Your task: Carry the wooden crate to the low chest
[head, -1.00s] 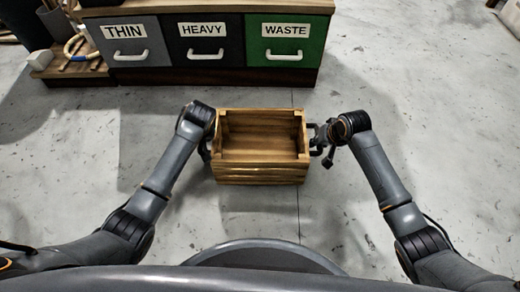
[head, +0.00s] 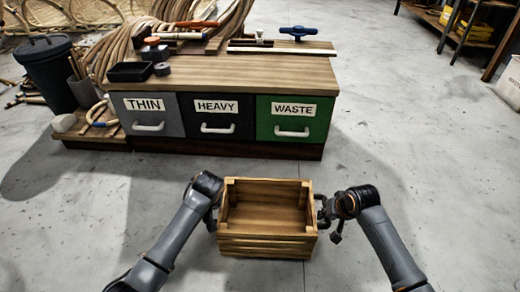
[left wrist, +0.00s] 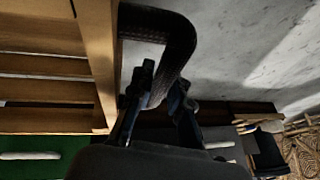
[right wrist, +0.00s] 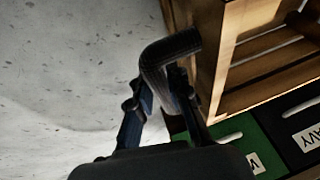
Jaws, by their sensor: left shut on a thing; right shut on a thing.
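The wooden crate (head: 266,245) is slatted, looks empty and is held level between my two arms in the head view. My left gripper (head: 212,215) is at its left side and my right gripper (head: 326,212) at its right side. In the left wrist view the gripper (left wrist: 158,95) is shut on a dark crate handle (left wrist: 178,45). In the right wrist view the gripper (right wrist: 160,100) is shut on the other dark handle (right wrist: 165,52). The low chest (head: 240,78) stands ahead, with drawers marked THIN, HEAVY and WASTE.
On the chest top are a black tray (head: 131,72), a blue-handled tool (head: 298,33), a pale strip and coiled rattan (head: 175,25). The top's right front is bare. A dark bin (head: 48,70) stands left. Shelving (head: 470,30) is at back right.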

